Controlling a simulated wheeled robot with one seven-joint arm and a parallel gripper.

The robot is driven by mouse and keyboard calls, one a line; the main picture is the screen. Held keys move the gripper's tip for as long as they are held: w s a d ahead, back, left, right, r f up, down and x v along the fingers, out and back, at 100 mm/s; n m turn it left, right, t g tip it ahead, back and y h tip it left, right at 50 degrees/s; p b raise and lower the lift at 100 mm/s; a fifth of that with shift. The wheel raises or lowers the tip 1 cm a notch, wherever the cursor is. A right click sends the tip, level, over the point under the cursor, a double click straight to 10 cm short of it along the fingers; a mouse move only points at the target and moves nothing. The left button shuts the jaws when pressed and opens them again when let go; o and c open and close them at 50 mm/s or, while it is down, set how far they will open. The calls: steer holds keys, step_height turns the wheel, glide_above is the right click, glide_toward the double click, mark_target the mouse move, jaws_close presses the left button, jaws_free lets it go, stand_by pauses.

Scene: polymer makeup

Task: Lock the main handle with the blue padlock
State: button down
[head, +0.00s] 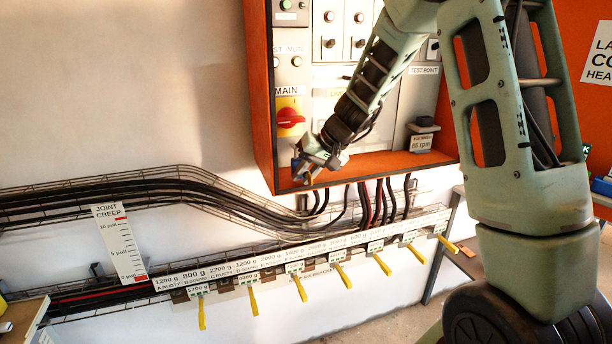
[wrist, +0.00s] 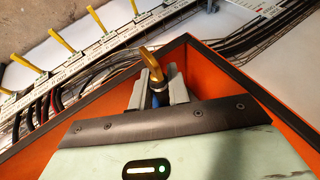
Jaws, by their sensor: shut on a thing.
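The main handle (head: 289,119) is a red rotary knob on a yellow plate under a "MAIN" label, at the left of the orange cabinet in the head view. My gripper (head: 308,172) is below and slightly right of the handle, apart from it, near the cabinet's lower edge. In the wrist view, my gripper (wrist: 158,88) is shut on the blue padlock (wrist: 158,99). Most of the padlock body is hidden between the fingers, and I cannot tell whether the shackle is open.
The orange cabinet (head: 259,100) has a protruding side wall and bottom ledge. Below run black cables in a wire tray (head: 180,185) and a labelled rail with several yellow levers (head: 343,276).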

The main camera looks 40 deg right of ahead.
steer(key=shift+w+d, duration=0.2)
steer(key=shift+w, duration=0.45)
steer(key=c, duration=1.3)
jaws_free()
steer(key=shift+o, duration=0.2)
steer(key=b+v, duration=0.3)
steer(key=v, duration=1.4)
steer(key=shift+r, duration=0.2)
